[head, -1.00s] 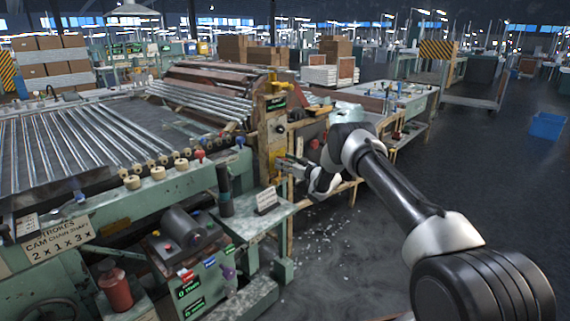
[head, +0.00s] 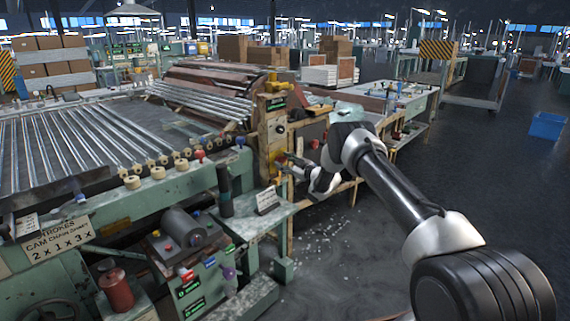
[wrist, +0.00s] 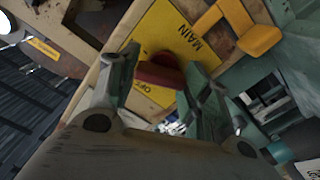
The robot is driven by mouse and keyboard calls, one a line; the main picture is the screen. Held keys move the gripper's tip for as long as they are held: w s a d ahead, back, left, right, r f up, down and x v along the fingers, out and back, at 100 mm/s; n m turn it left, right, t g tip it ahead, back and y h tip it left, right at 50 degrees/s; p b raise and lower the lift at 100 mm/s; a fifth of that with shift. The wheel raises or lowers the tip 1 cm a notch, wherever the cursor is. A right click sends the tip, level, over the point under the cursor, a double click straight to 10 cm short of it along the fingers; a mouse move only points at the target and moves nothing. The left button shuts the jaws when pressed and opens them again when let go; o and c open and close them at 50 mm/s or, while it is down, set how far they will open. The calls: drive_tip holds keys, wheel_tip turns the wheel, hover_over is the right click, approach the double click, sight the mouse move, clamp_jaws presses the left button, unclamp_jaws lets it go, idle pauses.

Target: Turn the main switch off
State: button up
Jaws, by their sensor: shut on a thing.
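The main switch is a red knob (wrist: 160,72) on a yellow plate (wrist: 178,38) marked "MAIN" and, partly hidden, "OFF". In the wrist view, my gripper (wrist: 163,80) has one finger on each side of the red knob and is shut on it. In the head view, my gripper (head: 287,162) is at the lower part of the yellow-brown switch post (head: 272,135) at the end of the machine. The knob is too small to make out clearly there.
A yellow bracket (wrist: 240,25) sticks out near the plate. A small green table (head: 240,222) with a sign stands below the post. A control box (head: 200,275) with coloured knobs stands at the front. The floor (head: 380,270) at the right is mostly clear.

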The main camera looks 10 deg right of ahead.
drive_tip(key=n, duration=0.6)
drive_tip(key=shift+s+n, duration=0.1)
drive_tip(key=shift+n, duration=0.2)
drive_tip(key=n, duration=0.6)
drive_tip(key=shift+a, duration=0.15)
drive_tip(key=shift+f+n, duration=0.1)
drive_tip(key=shift+n, duration=0.2)
drive_tip(key=o, duration=1)
drive_tip(key=v, duration=1.2)
